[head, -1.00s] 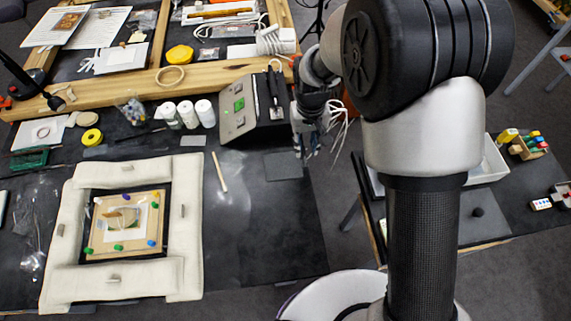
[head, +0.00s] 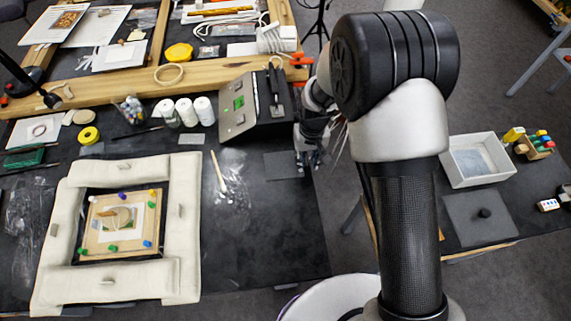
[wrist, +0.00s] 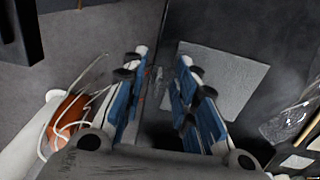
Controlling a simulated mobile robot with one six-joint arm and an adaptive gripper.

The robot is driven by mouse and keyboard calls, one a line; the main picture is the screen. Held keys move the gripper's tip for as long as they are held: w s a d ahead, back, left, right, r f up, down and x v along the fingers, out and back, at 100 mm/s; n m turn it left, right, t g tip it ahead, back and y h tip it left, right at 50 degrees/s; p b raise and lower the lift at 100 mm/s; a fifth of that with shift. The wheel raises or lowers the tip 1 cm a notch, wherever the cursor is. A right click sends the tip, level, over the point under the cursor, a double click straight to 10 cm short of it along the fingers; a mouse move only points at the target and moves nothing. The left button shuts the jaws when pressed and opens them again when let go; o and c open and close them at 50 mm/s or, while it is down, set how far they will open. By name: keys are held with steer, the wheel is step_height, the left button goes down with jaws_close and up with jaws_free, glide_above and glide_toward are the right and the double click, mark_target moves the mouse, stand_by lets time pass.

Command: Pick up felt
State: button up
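A flat grey square sheet, which looks like the felt (head: 284,166), lies on the black table near its right edge. In the wrist view the felt (wrist: 222,82) lies flat beyond and to the right of my fingers, partly covered by the right one. My gripper (head: 312,158) is just right of the felt in the head view, near the table edge. In the wrist view my gripper (wrist: 160,68) has its blue-padded fingers apart, with nothing between them. I cannot tell its exact height above the table.
A grey box (head: 247,106) stands behind the felt. A wooden stick (head: 218,171) lies to the left, beside a padded cream frame (head: 183,225). A side table on the right holds a white tray (head: 476,160) and a dark plate (head: 478,218). Bare black table lies in front.

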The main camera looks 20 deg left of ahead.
steer(key=shift+c, duration=0.3)
jaws_close()
step_height(320, 180, up, 20)
steer(key=p, duration=0.4)
